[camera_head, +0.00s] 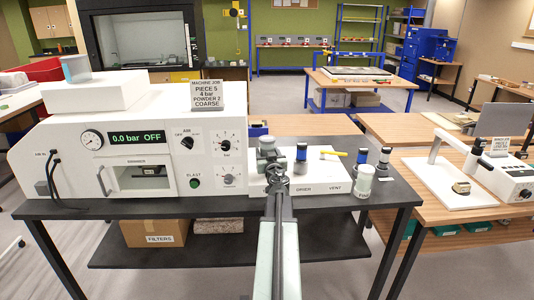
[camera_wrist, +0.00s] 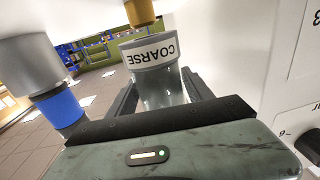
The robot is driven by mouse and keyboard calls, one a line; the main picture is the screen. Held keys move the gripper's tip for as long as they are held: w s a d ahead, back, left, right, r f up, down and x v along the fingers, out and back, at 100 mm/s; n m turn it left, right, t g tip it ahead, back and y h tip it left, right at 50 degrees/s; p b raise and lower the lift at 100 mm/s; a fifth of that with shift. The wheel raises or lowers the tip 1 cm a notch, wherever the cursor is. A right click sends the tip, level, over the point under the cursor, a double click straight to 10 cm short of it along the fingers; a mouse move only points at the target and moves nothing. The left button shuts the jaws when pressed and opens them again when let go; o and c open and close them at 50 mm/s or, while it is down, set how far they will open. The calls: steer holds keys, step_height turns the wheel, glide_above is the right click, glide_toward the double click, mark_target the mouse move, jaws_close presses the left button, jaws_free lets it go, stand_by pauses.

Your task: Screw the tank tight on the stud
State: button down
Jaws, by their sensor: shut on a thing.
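In the wrist view a clear tank (camera_wrist: 160,92) with a white band lettered COARSE, reading upside down, sits between the jaws of my gripper (camera_wrist: 160,104). The gripper is shut on it. A brass stud (camera_wrist: 141,12) meets the tank's end at the top of the picture; whether the threads are engaged, or how far, I cannot tell. In the head view my gripper (camera_head: 271,168) is in front of the white plate beside the machine, and my arm hides most of the tank.
A blue-banded piece (camera_head: 301,153) stands close right of my gripper.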

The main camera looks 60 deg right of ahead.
steer(key=shift+f+b, duration=1.25)
steer(key=shift+f, duration=0.1)
stand_by(0.3)
stand_by(0.3)
steer(key=shift+c, duration=1.6)
jaws_free()
steer(key=v, duration=0.8)
steer(key=shift+s, duration=0.1)
steer(key=shift+d, duration=0.1)
